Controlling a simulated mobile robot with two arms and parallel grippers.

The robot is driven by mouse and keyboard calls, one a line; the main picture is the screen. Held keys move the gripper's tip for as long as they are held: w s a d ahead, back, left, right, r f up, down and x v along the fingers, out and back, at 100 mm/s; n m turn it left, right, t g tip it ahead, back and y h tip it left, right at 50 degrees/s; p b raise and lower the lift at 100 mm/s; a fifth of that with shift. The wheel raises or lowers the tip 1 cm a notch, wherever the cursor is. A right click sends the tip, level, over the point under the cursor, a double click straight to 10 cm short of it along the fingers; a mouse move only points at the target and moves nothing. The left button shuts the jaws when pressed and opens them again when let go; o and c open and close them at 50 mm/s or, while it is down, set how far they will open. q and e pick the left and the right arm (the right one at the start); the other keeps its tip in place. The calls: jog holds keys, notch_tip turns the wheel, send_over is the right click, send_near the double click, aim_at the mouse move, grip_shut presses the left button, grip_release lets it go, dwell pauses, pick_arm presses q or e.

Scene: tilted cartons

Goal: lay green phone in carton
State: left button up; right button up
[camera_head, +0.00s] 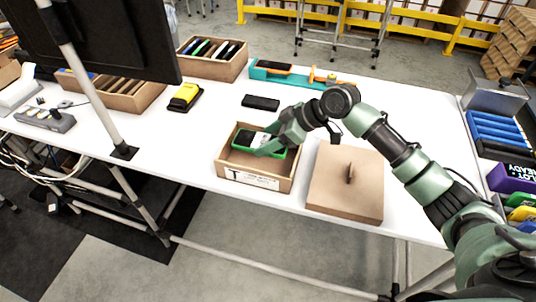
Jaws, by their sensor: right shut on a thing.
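An open brown carton (226,169) stands near the front edge of the white table, with a printed label on its front wall. A dark phone in a green case, the green phone (245,137), is inside the carton's opening. My right gripper (270,146) reaches in from the right and is shut on the phone at its right side. The fingers hide part of the phone. I cannot tell whether the phone touches the carton's bottom. My left gripper is not in view.
A black phone (261,103) and a yellow device (185,96) lie behind. A box of phones (218,67) stands at the back. Blue and purple bins sit far right.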

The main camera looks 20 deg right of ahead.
notch_tip(320, 180, down, 3)
jog(key=shift+r, duration=0.1)
notch_tip(320, 180, down, 4)
jog(key=shift+p, duration=0.3)
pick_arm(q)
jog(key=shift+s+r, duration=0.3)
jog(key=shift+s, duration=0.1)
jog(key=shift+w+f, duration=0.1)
pick_arm(e)
jog(key=shift+f, duration=0.2)
jog(key=o, duration=1.6)
